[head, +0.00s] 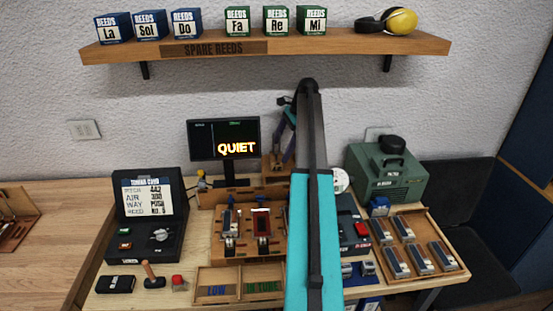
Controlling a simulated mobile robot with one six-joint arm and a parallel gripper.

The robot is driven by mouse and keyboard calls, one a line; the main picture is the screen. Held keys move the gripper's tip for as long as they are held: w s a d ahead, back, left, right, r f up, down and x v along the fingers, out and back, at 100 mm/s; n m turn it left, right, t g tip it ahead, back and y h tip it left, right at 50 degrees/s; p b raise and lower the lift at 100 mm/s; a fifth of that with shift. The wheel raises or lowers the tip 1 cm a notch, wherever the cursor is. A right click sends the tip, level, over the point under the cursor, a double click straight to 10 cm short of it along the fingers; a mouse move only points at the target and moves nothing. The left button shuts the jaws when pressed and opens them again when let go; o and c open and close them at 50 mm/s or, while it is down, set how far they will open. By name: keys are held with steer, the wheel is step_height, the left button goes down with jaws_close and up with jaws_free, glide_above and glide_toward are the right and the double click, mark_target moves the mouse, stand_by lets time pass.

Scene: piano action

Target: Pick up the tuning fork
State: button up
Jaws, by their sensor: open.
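I cannot make out a tuning fork in the head view. My teal and black arm rises through the middle and hides part of the bench behind it. My gripper cannot be made out. A wooden tool stand (274,165) stands at the back, just left of the arm, with dark and teal handled tools (281,138) in it, partly hidden.
A monitor (224,143) reads QUIET. A black case (148,218) stands left, a green machine (388,177) right. A wooden tray (437,228) holds several metal reed blocks. A wooden shelf (345,47) with boxes spans above. The left desk is mostly clear.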

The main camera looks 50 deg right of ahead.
mark_target(275, 158)
steer(key=shift+f, duration=0.1)
stand_by(0.3)
steer(key=shift+p+x, duration=1.25)
steer(key=shift+x, duration=1.25)
steer(key=shift+w, duration=0.15)
steer(key=shift+c, duration=0.3)
steer(key=c, duration=0.9)
steer(key=shift+r, duration=0.2)
steer(key=shift+r+b, duration=1.6)
steer(key=shift+r, duration=3.3)
